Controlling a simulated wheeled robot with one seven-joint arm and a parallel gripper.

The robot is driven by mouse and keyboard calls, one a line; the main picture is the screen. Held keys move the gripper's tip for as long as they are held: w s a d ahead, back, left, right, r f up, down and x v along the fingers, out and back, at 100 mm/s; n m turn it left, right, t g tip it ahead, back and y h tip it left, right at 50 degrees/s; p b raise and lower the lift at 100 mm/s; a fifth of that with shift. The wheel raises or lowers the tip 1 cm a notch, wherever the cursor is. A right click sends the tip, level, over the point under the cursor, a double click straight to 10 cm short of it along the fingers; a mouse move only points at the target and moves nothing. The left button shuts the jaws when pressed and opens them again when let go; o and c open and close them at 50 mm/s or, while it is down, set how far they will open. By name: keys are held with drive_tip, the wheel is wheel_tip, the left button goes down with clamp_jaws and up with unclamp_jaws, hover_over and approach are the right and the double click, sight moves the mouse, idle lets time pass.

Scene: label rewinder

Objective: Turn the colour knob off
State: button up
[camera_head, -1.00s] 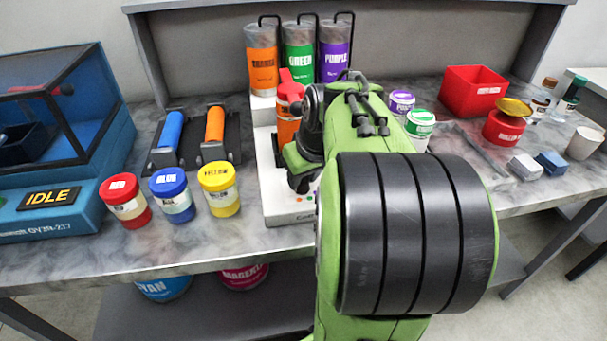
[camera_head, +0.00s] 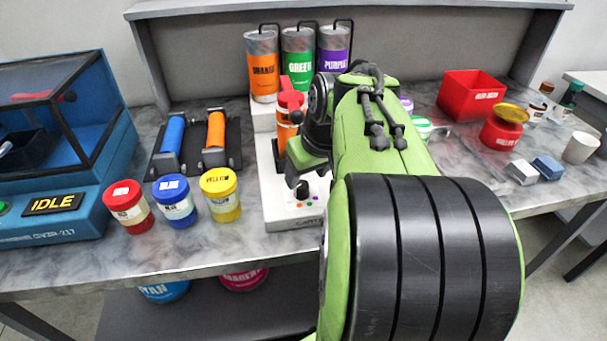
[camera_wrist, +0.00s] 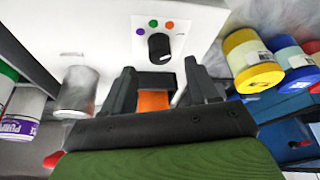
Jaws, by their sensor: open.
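The colour knob (camera_wrist: 159,46) is a small black dial on the white machine's panel, ringed by orange, green and purple dots. It also shows in the head view as a dark knob (camera_head: 302,189) on the front of the white machine (camera_head: 279,200). A pale mark shows on its edge in the wrist view, but its exact setting is hard to read. My gripper (camera_wrist: 162,77) is open in the wrist view. Its two dark fingers are apart, with the knob beyond the gap and not between them. An orange surface shows between the fingers.
Red (camera_head: 128,207), blue (camera_head: 175,201) and yellow (camera_head: 220,195) jars stand to the left. Orange, green and purple canisters stand behind. My arm covers the area right of the machine.

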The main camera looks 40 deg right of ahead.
drive_tip(key=p+v, duration=0.4)
drive_tip(key=v, duration=0.7)
drive_tip(key=shift+r, duration=0.2)
drive_tip(key=shift+s, duration=0.15)
drive_tip(key=s+a+n+p, duration=0.1)
drive_tip(key=s+a+p, duration=0.1)
drive_tip(key=a, duration=0.7)
drive_tip(key=s+a+n+t+y+p, duration=0.1)
drive_tip(key=s+a+n+p, duration=0.1)
drive_tip(key=a+p, duration=0.3)
drive_tip(key=s+a, duration=0.1)
drive_tip(key=a, duration=0.3)
drive_tip(key=shift+a+f+p, duration=0.3)
drive_tip(key=shift+a+f, duration=0.1)
drive_tip(key=shift+s, duration=0.1)
